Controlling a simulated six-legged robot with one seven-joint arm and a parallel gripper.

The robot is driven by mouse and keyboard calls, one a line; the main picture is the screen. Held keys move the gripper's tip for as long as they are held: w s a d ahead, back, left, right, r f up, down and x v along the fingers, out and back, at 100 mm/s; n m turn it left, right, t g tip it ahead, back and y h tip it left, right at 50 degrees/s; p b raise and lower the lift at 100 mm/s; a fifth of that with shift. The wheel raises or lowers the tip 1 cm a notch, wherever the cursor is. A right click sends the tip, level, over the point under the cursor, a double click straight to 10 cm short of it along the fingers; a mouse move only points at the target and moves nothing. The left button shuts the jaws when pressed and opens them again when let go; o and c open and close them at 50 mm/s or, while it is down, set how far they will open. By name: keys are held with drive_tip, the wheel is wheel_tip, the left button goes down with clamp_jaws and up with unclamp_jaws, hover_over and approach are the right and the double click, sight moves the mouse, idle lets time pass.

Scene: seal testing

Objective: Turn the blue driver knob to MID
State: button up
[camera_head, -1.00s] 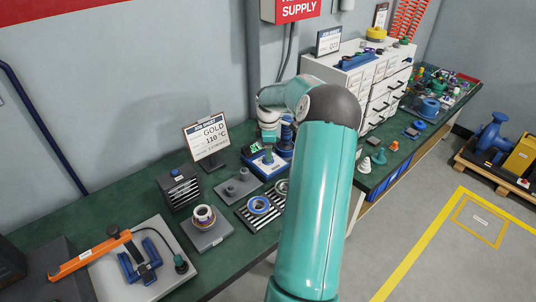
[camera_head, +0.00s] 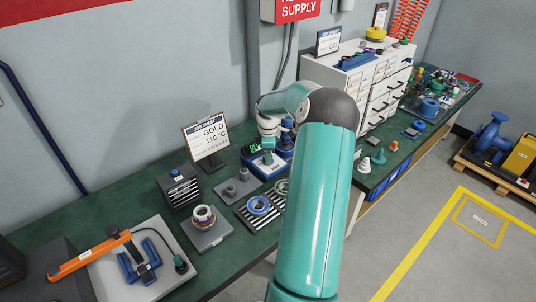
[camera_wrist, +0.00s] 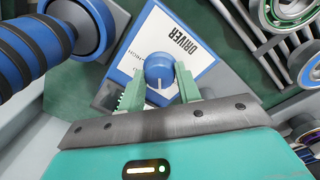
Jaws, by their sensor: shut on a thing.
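The blue driver knob (camera_wrist: 159,70) sits on the white "DRIVER" label plate (camera_wrist: 182,38) of a blue box. A pale pointer line shows on the knob's near side in the wrist view. My gripper (camera_wrist: 160,84) is shut on the knob, with a green finger on each side of it. Some small lettering shows beside the knob, but most marks around it are hidden or too small to read. In the head view the driver box (camera_head: 266,165) stands on the green bench, and my gripper reaches down to it, with the knob hidden there.
A blue and black ribbed handle (camera_wrist: 32,55) stands close left of my gripper in the wrist view. Metal bearings (camera_wrist: 292,10) lie at the right on a slatted rack (camera_head: 262,214).

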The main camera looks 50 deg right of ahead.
drive_tip(key=shift+m, duration=0.3)
drive_tip(key=m, duration=0.3)
drive_tip(key=shift+m, duration=0.3)
drive_tip(key=m, duration=0.3)
drive_tip(key=shift+w+m, duration=0.1)
drive_tip(key=shift+m, duration=0.2)
drive_tip(key=m, duration=0.3)
drive_tip(key=shift+m+g, duration=0.3)
drive_tip(key=shift+m, duration=2.2)
drive_tip(key=o, duration=1)
drive_tip(key=shift+c, duration=0.2)
